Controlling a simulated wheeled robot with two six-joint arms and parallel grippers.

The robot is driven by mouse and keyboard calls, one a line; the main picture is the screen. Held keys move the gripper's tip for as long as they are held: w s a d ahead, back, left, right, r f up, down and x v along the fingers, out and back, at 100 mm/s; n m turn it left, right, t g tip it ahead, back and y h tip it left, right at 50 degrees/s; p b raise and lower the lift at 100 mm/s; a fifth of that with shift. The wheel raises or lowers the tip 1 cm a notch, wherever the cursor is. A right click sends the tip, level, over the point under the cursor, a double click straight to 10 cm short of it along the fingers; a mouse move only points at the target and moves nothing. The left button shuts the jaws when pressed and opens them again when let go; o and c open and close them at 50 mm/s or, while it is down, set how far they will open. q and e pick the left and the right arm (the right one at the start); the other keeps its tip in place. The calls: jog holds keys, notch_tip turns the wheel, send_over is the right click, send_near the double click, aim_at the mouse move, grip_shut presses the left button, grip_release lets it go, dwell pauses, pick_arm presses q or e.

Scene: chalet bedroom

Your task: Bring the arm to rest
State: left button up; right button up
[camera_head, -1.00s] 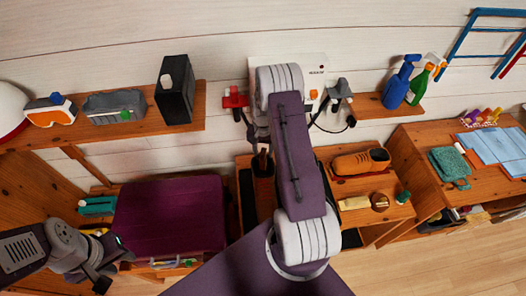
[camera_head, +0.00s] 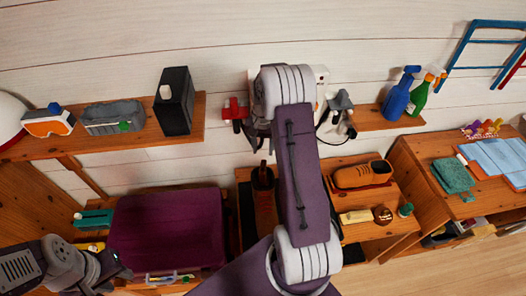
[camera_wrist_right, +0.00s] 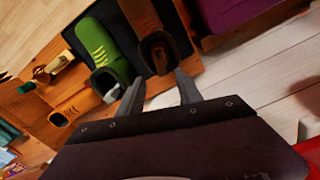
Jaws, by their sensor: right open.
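My right arm, purple and white, rises through the middle of the head view. Its wrist end is in front of the wall, and a dark part of the right gripper (camera_head: 257,134) shows just left of the white joint. In the right wrist view the two grey fingers of this gripper (camera_wrist_right: 160,92) are spread apart with nothing between them. They point towards a brown shoe (camera_wrist_right: 158,48) and a green shoe (camera_wrist_right: 104,48), apart from any grip on them. My left gripper (camera_head: 112,272) is low at the left edge, partly cut off; its jaws are unclear.
A shelf (camera_head: 150,138) with goggles, a grey tray and a black box (camera_head: 174,101) is at left. Spray bottles (camera_head: 398,97) stand on the right shelf. Below are a purple-topped chest (camera_head: 168,230), an orange shoe (camera_head: 362,174) on a bench and a desk (camera_head: 420,160).

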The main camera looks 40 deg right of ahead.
jog(key=s+a+r+n+t+b, duration=0.15)
jog(key=a+r+n, duration=0.35)
jog(key=a, duration=0.9)
jog(key=s+a+f+n, duration=0.1)
jog(key=s+a+n, duration=0.1)
jog(key=s, duration=0.4)
jog(key=s+a+f+n, duration=0.2)
jog(key=s, duration=0.5)
jog(key=shift+a, duration=0.4)
jog(key=shift+s, duration=0.15)
